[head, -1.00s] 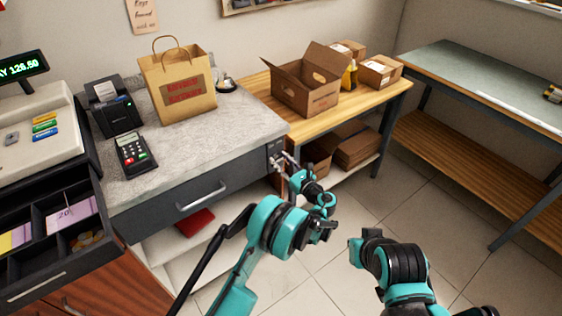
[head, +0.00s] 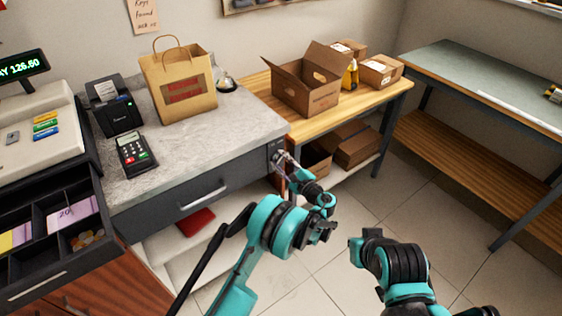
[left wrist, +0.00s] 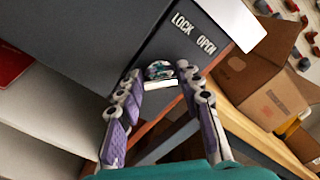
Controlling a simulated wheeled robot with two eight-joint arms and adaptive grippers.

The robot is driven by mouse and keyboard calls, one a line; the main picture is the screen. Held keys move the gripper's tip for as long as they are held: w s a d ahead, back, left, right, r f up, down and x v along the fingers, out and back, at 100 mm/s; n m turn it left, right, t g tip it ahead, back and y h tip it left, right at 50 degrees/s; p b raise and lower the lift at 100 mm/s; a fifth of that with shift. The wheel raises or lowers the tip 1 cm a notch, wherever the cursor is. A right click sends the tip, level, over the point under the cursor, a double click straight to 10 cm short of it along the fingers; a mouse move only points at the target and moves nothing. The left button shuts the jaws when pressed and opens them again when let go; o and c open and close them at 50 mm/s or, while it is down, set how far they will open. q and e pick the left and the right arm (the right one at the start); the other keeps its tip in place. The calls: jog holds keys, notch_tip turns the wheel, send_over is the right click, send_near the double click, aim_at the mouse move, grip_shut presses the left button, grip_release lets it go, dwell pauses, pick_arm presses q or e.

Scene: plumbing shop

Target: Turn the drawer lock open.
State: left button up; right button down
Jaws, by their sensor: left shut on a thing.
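The drawer lock (left wrist: 160,70) is a small metallic piece on a dark grey panel (left wrist: 205,62) printed "LOCK" and "OPEN". In the head view this panel (head: 276,146) is at the right end of the counter's front. My left gripper (left wrist: 160,78) has its two fingers at either side of the lock piece, shut on it. The left gripper also shows in the head view (head: 284,163), its tips at the panel. The fingers partly hide the lock, and its exact angle is hard to tell. The drawer (head: 180,196) with a silver handle (head: 202,195) is closed.
An open cash drawer (head: 62,262) juts out at the left. A paper bag (head: 180,85) and card terminal (head: 134,155) stand on the counter. A wooden table (head: 350,108) with cardboard boxes (head: 306,88) is close right of the lock. Floor at right is clear.

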pick_arm(q)
jog(key=n, duration=0.7)
jog(key=shift+f, duration=0.15)
dwell(0.4)
jog(key=o, duration=1.2)
jog(key=shift+c, duration=0.2)
jog(key=shift+s, duration=0.1)
jog(key=v, duration=1.2)
jog(key=shift+a, duration=0.1)
